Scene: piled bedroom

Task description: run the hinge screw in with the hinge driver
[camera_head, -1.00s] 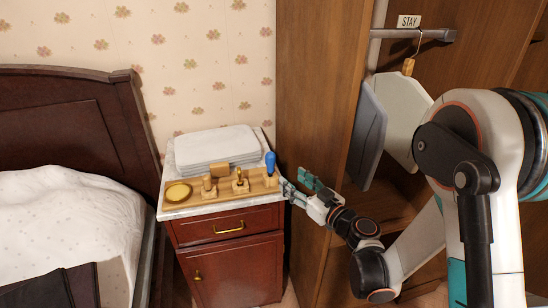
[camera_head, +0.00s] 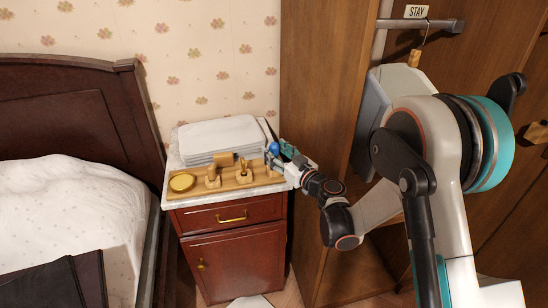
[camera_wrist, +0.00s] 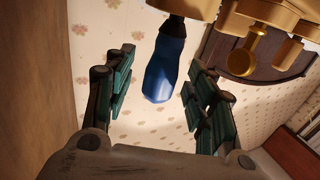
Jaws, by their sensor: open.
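The blue-handled driver (camera_head: 273,148) stands in the wooden rack (camera_head: 206,189) at its right end, on the nightstand. In the wrist view its blue handle (camera_wrist: 164,70) lies between the spread fingers, clear of both pads. My gripper (camera_head: 284,152) is open at the rack's right end, and its fingers also show in the wrist view (camera_wrist: 158,95). The fingers partly hide the driver in the head view. I cannot make out the hinge screw in either view.
The nightstand (camera_head: 240,240) also holds folded white cloths (camera_head: 218,138) behind the rack and a round gold dish (camera_head: 182,182) at its left. Several brass-and-wood pieces stand along the rack. A wardrobe side (camera_head: 310,110) rises close to the right. A bed (camera_head: 70,215) is left.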

